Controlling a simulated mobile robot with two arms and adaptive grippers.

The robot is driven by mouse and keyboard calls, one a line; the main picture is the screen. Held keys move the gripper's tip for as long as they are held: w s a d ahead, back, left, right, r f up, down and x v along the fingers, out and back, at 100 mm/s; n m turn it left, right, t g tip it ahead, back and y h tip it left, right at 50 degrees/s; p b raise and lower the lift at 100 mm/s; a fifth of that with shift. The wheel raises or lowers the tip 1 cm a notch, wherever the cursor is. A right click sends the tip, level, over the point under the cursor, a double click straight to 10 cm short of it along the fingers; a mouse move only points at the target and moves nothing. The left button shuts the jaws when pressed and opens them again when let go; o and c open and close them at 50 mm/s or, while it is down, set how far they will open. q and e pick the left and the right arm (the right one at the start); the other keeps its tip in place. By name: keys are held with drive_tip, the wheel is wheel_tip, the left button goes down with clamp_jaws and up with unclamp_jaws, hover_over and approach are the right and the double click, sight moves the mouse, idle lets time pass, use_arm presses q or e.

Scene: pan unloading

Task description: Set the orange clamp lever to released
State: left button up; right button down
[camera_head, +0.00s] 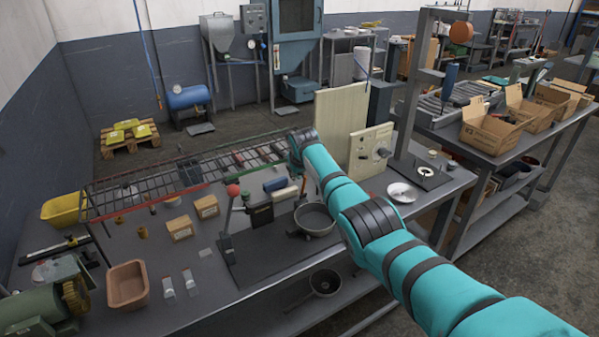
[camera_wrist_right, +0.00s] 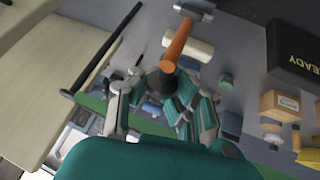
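In the wrist view an orange handle-like bar (camera_wrist_right: 177,42) with a dark lower end and a grey piece at its top lies beyond my right fingers. I cannot tell for sure if it is the clamp lever. My right gripper (camera_wrist_right: 160,108) has its fingers spread apart, with nothing visibly pinched. In the head view my right arm reaches over the bench, and its wrist end (camera_head: 301,145) is above the rack; its fingers are mostly hidden. A lever with a red-orange knob (camera_head: 233,190) stands upright on the dark plate, left of the wrist. My left gripper is out of view.
A grey pan (camera_head: 314,219) sits on the dark plate (camera_head: 262,252). A wire rack (camera_head: 130,196) runs along the back. Small cartons (camera_head: 180,229) and a terracotta bin (camera_head: 127,286) stand left. A cream panel (camera_head: 341,118) rises beside the arm. A black READY box (camera_wrist_right: 296,50) shows right.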

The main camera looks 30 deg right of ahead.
drive_tip(key=shift+w+a+r, duration=0.15)
drive_tip(key=shift+w+r, duration=0.15)
drive_tip(key=shift+r, duration=0.3)
drive_tip(key=c, duration=1.1)
unclamp_jaws()
drive_tip(key=shift+s+a+f, duration=0.1)
drive_tip(key=shift+s+a, duration=0.1)
drive_tip(key=shift+d+f, duration=0.1)
drive_tip(key=shift+d+f, duration=0.1)
drive_tip(key=v, duration=1.2)
